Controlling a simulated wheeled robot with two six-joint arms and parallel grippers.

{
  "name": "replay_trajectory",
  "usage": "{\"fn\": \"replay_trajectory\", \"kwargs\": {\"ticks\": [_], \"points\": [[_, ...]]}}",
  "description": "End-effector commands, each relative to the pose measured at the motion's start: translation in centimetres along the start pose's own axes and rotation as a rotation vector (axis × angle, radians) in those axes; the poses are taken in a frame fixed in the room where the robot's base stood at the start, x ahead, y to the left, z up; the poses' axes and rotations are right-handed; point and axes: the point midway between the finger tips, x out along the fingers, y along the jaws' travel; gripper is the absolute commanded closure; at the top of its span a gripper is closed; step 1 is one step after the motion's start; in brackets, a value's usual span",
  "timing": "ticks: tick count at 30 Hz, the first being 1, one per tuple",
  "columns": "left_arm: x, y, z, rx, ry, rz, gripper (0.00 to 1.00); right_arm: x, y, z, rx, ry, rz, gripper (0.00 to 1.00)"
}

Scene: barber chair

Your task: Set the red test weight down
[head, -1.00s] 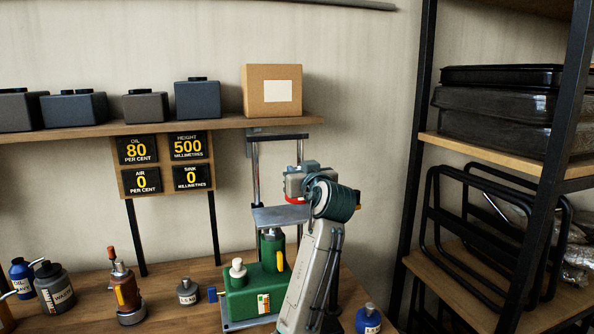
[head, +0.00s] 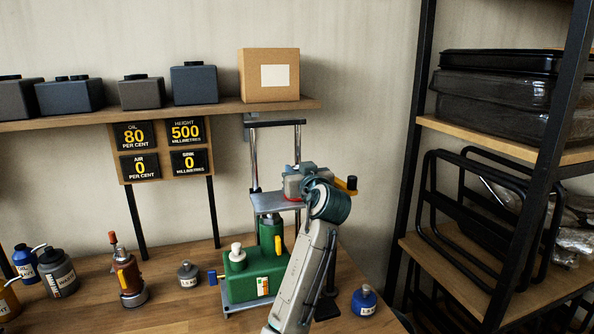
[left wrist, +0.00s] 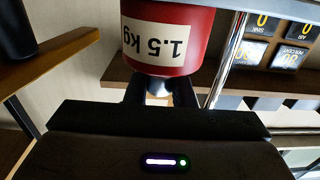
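In the head view my left gripper (head: 302,180) is over the right part of the press's grey platform (head: 267,203). Only a thin red edge of the weight (head: 291,199) shows there, under the gripper. I cannot tell whether its base touches the platform. My right gripper is not in view.
The green press base (head: 245,283) stands below, between upright chrome rods. A yellow part with a black knob (head: 351,182) is just right of the gripper. The shelf with a cardboard box (head: 268,76) is above.

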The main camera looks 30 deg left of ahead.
Motion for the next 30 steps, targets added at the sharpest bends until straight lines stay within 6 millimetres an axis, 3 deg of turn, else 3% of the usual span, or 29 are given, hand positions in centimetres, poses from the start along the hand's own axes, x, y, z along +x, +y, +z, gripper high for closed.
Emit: {"fn": "replay_trajectory", "kwargs": {"ticks": [1,3,14,30], "points": [[0.0,0.0,0.0,0.0,0.0,0.0,0.68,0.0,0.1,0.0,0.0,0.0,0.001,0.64],[0.0,0.0,0.0,0.0,0.0,0.0,0.57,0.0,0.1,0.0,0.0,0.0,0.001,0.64],[-0.3,0.1,-0.1,-0.001,-0.001,0.001,0.57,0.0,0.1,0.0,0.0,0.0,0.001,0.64],[-10.0,0.1,0.1,-0.004,-0.002,0.003,0.57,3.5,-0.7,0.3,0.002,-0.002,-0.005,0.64]]}}
